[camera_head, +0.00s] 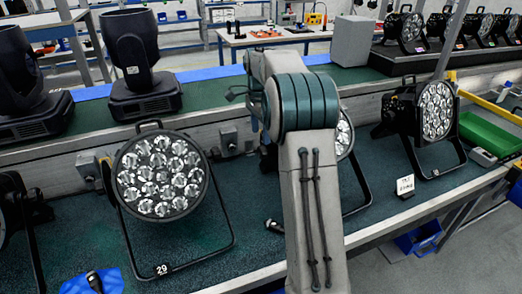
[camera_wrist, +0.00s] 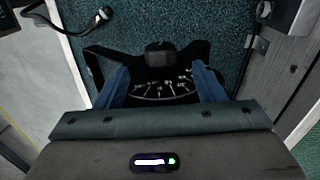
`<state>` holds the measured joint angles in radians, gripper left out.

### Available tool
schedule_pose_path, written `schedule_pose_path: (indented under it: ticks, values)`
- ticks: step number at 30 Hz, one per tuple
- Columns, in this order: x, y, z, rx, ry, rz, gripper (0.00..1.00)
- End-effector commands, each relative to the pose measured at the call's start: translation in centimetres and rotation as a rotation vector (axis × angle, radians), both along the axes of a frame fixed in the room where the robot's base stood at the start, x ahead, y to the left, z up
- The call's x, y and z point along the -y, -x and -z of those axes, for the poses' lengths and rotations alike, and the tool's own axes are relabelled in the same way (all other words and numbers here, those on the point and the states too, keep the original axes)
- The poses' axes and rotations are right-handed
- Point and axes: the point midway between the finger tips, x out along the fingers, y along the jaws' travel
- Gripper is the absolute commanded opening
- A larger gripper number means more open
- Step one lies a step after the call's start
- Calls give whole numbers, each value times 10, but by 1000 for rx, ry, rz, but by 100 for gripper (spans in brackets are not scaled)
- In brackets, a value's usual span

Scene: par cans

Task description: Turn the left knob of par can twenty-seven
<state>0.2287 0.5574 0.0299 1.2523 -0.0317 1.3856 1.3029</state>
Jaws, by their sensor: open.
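A par can (camera_head: 345,136) in the middle of the bench is mostly hidden behind my arm; no number shows on it. In the wrist view, my gripper (camera_wrist: 160,75) is open, its two blue fingers spread apart. In the head view my gripper is hidden by my arm.
A par can marked 29 (camera_head: 160,175) stands left, and another (camera_head: 435,112) stands right by a small white card (camera_head: 405,186). Two moving heads (camera_head: 137,60) stand behind at left. A green tray (camera_head: 490,135) is at the right. A cable end (camera_wrist: 103,13) lies at the wrist view's top left.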

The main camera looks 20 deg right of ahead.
Motion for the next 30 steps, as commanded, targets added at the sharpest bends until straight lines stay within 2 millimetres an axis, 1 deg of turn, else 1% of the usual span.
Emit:
schedule_pose_path:
  ticks: [1, 3, 6, 9, 12, 15, 23, 26, 27, 28, 30]
  values:
    - [0, 2, 13, -4, -1, 0, 63]
    - [0, 2, 27, -4, -2, 0, 63]
    - [0, 3, 44, -2, -2, -1, 63]
    - [0, 3, 56, -1, -1, 0, 63]
    - [0, 4, 65, 0, -1, 0, 63]
    - [0, 4, 69, 1, 0, 0, 63]
    - [0, 4, 70, 1, 0, -1, 63]
    - [0, 4, 70, 1, 0, -1, 38]
    - [0, 4, 70, 1, 0, -1, 27]
    - [0, 4, 69, 1, 0, -1, 18]
    - [0, 4, 69, 1, 0, -1, 18]
